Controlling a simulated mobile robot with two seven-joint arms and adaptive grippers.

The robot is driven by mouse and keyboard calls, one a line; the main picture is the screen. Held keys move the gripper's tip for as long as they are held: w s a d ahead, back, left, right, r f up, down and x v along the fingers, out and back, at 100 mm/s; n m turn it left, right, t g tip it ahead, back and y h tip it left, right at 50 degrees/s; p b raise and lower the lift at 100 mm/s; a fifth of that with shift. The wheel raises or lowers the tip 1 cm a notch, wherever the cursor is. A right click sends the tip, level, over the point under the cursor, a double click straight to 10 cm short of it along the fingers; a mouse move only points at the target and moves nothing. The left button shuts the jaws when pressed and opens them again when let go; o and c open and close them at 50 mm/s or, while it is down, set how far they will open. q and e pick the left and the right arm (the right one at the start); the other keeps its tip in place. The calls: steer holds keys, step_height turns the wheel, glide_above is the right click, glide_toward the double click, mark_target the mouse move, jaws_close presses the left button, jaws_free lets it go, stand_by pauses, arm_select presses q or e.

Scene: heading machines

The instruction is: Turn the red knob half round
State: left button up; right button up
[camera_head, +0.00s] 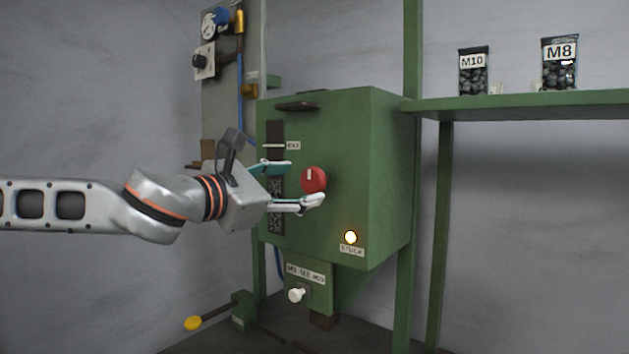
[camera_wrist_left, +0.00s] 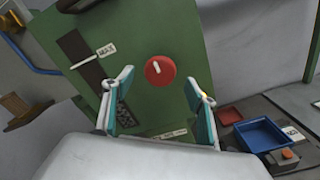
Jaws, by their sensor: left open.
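The round red knob (camera_head: 314,180) sits on the front face of the green machine box (camera_head: 385,150), with a white mark on it pointing up in the head view. In the left wrist view the knob (camera_wrist_left: 160,71) lies ahead of and between the fingers, its white mark near upright. My left gripper (camera_head: 300,185) is open just left of the knob, one finger above the other. It also shows in the left wrist view (camera_wrist_left: 164,98), its fingers apart with nothing between the tips. I cannot tell whether a fingertip touches the knob. My right gripper is not in view.
A lit lamp (camera_head: 350,237) is at the box's lower right. A white knob (camera_head: 296,295) and a yellow-ended lever (camera_head: 193,323) are below. A shelf (camera_head: 520,102) at right holds bags. A blue tray (camera_wrist_left: 263,134) lies at right in the wrist view.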

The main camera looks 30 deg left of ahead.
mark_target(309, 181)
arm_select(q)
steer(key=shift+w+d+p, duration=0.2)
steer(key=shift+w+p, duration=0.15)
steer(key=shift+w, duration=2.6)
steer(key=c, duration=1.1)
